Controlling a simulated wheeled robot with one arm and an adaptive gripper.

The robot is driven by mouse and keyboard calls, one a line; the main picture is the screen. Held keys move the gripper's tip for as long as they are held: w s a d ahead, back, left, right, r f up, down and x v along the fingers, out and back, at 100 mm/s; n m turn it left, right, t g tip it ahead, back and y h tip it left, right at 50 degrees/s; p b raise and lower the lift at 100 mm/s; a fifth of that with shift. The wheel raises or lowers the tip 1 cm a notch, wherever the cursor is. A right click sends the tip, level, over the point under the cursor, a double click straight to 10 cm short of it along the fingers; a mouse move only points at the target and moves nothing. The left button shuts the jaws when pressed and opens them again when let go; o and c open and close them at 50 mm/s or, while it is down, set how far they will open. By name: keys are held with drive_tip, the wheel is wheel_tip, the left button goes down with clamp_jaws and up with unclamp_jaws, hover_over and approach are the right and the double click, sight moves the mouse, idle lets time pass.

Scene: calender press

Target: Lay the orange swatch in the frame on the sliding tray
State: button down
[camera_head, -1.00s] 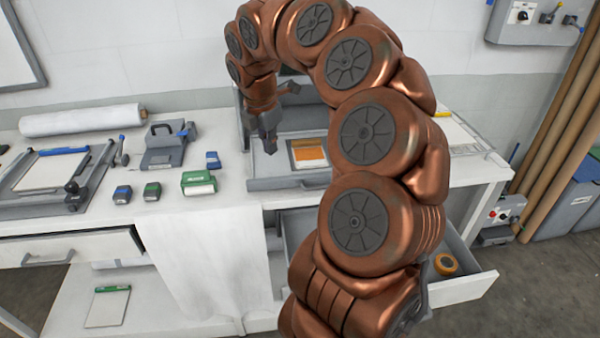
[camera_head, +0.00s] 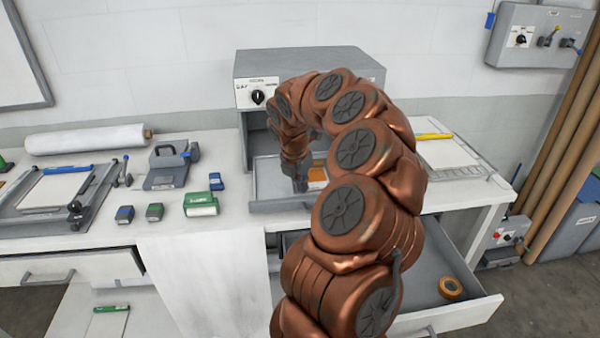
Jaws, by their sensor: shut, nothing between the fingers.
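The orange swatch (camera_head: 317,175) shows as a small patch on the sliding tray (camera_head: 283,205) of the grey press. My arm hides most of it and of the frame around it, so I cannot tell how squarely it lies. My gripper (camera_head: 300,186) is shut and empty, low over the tray just left of the swatch's visible part. Whether its tips touch the tray or the swatch cannot be seen.
The press housing (camera_head: 310,66) rises behind the tray. Left of it on the bench are a green block (camera_head: 201,204), small dark boxes, a grey punch (camera_head: 167,165) and a paper trimmer (camera_head: 60,190). An open drawer (camera_head: 440,275) juts out below.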

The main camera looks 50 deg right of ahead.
drive_tip(key=shift+d+f, duration=0.15)
drive_tip(key=shift+f, duration=0.5)
drive_tip(key=shift+w+d+p, duration=0.2)
drive_tip(key=shift+d+p, duration=0.5)
drive_tip(key=shift+d, duration=0.3)
drive_tip(key=p+v, duration=0.5)
drive_tip(key=v, duration=0.5)
drive_tip(key=shift+p, duration=0.3)
